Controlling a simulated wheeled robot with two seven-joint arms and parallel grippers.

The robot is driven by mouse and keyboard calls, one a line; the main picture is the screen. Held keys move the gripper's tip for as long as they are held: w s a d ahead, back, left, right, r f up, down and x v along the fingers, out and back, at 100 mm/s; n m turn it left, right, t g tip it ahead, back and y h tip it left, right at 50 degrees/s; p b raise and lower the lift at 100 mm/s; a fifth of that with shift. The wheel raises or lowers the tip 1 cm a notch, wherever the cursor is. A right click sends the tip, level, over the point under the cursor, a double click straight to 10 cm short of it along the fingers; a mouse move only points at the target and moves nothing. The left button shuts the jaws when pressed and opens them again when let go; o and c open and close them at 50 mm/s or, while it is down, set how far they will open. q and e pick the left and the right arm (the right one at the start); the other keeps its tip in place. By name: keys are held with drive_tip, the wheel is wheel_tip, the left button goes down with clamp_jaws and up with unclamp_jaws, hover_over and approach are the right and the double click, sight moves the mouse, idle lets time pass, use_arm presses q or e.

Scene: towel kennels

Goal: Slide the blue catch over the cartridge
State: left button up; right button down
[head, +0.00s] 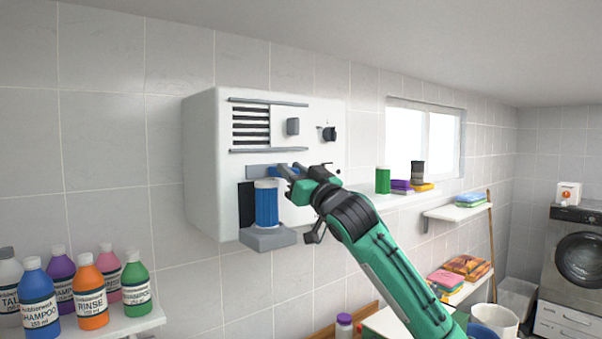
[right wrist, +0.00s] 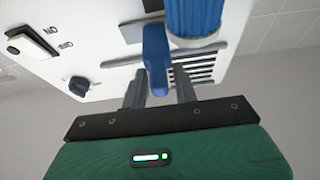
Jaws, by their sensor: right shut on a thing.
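The blue cartridge (head: 266,207) with a white top stands upright in the grey holder at the lower front of the white wall unit. It also shows at the top of the right wrist view (right wrist: 193,15). The blue catch (right wrist: 156,58) sits at the grey rail just above the cartridge, toward its right side in the head view; my gripper partly hides it there. My right gripper (head: 287,171) is shut on the blue catch, its two fingers reaching it from the right. Whether the catch overlaps the cartridge top is hard to tell. My left gripper is not in view.
Several bottles (head: 90,295) stand on a shelf at lower left. A sill with a green can (head: 383,180) lies right of the unit.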

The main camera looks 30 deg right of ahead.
drive_tip(key=a, duration=0.4)
drive_tip(key=shift+s+a, duration=0.15)
drive_tip(key=c, duration=1.5)
unclamp_jaws()
drive_tip(key=shift+o, duration=0.7)
drive_tip(key=shift+a, duration=0.2)
drive_tip(key=shift+d, duration=0.15)
